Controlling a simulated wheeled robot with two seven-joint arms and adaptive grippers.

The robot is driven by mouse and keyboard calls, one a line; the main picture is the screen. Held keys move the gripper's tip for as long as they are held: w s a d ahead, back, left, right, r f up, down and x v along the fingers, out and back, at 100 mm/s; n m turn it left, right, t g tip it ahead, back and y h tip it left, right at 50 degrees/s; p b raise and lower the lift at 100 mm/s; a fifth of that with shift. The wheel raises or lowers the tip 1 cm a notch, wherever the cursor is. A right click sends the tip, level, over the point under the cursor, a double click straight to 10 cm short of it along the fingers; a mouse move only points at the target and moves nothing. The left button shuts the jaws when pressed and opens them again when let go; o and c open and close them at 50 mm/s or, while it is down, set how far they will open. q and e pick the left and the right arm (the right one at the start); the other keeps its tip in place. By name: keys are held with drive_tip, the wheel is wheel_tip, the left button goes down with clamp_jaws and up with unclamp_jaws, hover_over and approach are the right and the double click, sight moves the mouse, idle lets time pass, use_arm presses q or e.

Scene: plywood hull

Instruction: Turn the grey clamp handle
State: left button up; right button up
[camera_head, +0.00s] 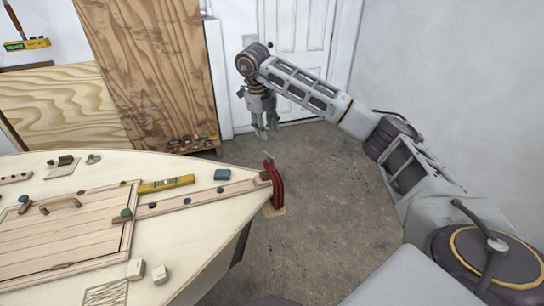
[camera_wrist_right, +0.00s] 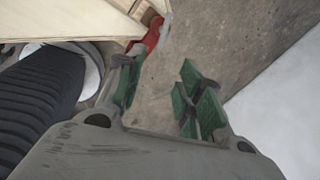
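A red clamp (camera_head: 276,184) grips the pointed right end of the plywood hull deck (camera_head: 185,228). A small grey part, seemingly its handle (camera_head: 268,158), shows at its top. In the right wrist view the red clamp (camera_wrist_right: 150,36) is at the top, beyond the left finger; its grey handle is hard to make out there. My right gripper (camera_head: 265,126) hangs fingers-down over open floor, above and beyond the clamp in the head view. Its green-padded fingers are apart with nothing between them (camera_wrist_right: 160,95). It appears clear of the clamp. My left gripper is not in view.
On the deck are a yellow level (camera_head: 166,184), a blue block (camera_head: 222,174), two pale blocks (camera_head: 160,274) and a hatch (camera_head: 62,240) with a handle. Plywood sheets (camera_head: 150,65) lean at the back. Concrete floor (camera_head: 325,200) right of the hull is clear.

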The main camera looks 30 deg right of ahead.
hover_over(273, 158)
drive_tip(key=a, duration=0.1)
wheel_tip(273, 158, down, 8)
drive_tip(key=shift+f, duration=0.15)
drive_tip(key=f, duration=0.4)
drive_tip(key=shift+w+d, duration=0.1)
drive_tip(key=shift+d, duration=0.25)
drive_tip(key=shift+d+f, duration=0.15)
drive_tip(key=shift+f, duration=0.5)
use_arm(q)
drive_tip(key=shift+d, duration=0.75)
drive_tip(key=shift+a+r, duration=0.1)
use_arm(e)
drive_tip(key=shift+c, duration=0.5)
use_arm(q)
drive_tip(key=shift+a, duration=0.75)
use_arm(e)
clamp_jaws()
